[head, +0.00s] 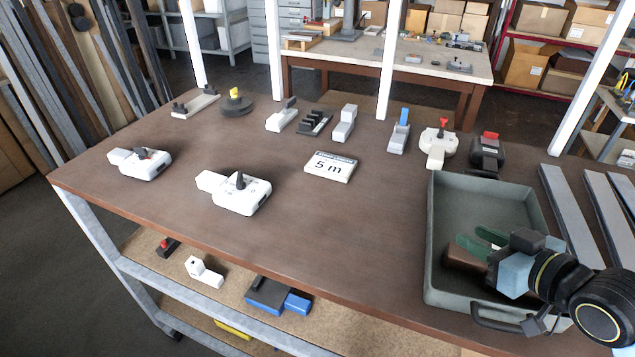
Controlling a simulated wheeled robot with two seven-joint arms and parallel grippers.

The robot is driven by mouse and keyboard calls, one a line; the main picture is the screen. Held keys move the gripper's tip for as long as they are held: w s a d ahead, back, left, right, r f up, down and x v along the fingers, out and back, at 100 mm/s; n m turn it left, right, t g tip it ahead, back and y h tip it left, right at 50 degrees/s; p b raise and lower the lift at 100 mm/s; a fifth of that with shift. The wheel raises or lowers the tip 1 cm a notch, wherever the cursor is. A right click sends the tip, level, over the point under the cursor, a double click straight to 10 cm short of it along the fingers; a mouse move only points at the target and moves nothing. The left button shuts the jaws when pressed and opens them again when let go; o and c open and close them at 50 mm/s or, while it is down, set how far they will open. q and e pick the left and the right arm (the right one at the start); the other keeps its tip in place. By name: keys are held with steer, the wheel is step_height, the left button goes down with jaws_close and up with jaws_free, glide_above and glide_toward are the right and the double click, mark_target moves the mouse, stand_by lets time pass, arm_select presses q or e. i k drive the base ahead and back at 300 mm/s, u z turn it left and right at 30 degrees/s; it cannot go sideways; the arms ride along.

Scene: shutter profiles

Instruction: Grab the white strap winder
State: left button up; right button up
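Several white devices stand on the brown workbench (300,235), and I cannot tell for sure which is the strap winder. One white body with a dark knob (240,194) is at the centre left, with a white block at its left end. A rounder white one with a red knob (438,141) stands at the back right. My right gripper (497,262) is over the grey tray, away from all of them; its fingers are not clear. My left gripper is out of view.
The grey tray (436,235) at the right holds green and brown items (466,252). A "5 m" card (331,166) lies mid-bench. Small devices line the back edge; metal profiles (572,213) lie at the right. White uprights (391,60) rise behind. The bench's front middle is clear.

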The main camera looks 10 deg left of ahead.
mark_target(246, 201)
steer(key=u, duration=0.8)
